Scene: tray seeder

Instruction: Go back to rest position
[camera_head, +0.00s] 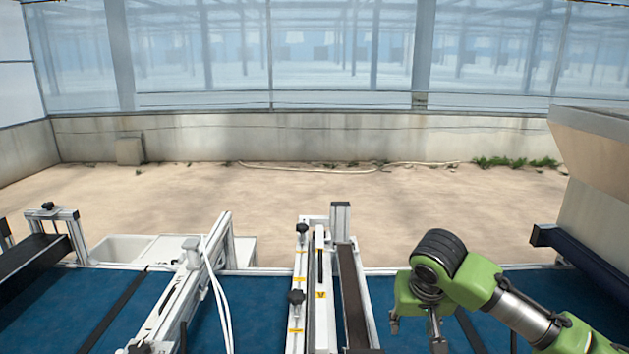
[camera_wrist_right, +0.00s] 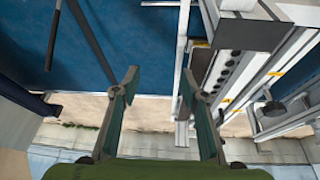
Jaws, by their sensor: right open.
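My right gripper (camera_head: 417,330) hangs from the green right arm at the lower right of the head view, over the blue conveyor surface. In the right wrist view its two fingers (camera_wrist_right: 160,90) are spread wide apart with nothing between them. The right gripper is just to the right of the tray seeder's white rail assembly (camera_head: 320,285), with a visible gap in the head view. My left gripper and left arm are not in view.
A blue belt (camera_head: 255,312) runs across the front. A second white frame (camera_head: 190,275) with white hoses stands at left. A hopper (camera_head: 595,165) stands at far right. A white basin (camera_head: 120,248) lies behind the belt. The sandy floor beyond is mostly clear.

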